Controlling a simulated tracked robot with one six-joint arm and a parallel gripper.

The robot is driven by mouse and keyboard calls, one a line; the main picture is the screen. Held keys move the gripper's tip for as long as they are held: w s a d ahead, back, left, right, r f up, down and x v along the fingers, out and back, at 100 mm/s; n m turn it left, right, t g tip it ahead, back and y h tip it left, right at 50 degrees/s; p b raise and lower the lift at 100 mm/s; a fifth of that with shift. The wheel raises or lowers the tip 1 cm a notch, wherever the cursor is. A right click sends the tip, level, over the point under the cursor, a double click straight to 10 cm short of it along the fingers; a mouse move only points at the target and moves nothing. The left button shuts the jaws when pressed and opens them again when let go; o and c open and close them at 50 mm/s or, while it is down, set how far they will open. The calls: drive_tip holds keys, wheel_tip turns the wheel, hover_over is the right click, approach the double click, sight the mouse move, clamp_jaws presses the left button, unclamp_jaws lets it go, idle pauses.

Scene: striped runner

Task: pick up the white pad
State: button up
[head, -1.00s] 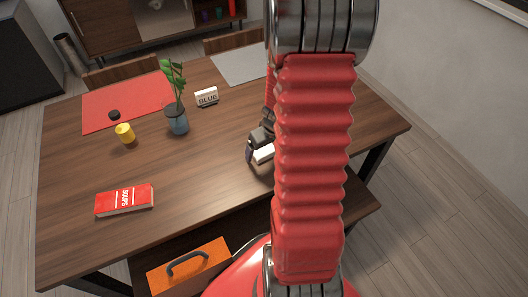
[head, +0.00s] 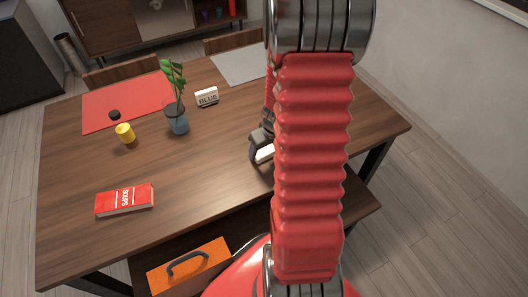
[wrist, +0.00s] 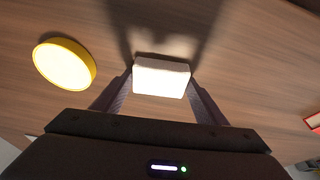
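The white pad (wrist: 160,76) lies between the two fingers of my gripper (wrist: 161,82) in the wrist view, with a fingertip against each side. My gripper looks shut on it. In the head view my gripper (head: 262,150) is low at the right part of the wooden table, and a pale bit of the pad (head: 265,154) shows beside a dark finger. My red arm hides the rest there. I cannot tell any gap between the pad and the table.
A yellow-rimmed round thing (wrist: 64,63) lies close left of my gripper in the wrist view. On the table (head: 215,160) are a red book (head: 124,200), yellow cup (head: 125,134), vase with plant (head: 177,120) and BLUE sign (head: 207,97).

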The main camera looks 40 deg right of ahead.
sight(265, 151)
drive_tip(key=c, duration=0.5)
drive_tip(key=shift+r, duration=0.1)
drive_tip(key=shift+r, duration=4.95)
drive_tip(key=o, duration=0.5)
drive_tip(key=c, duration=0.4)
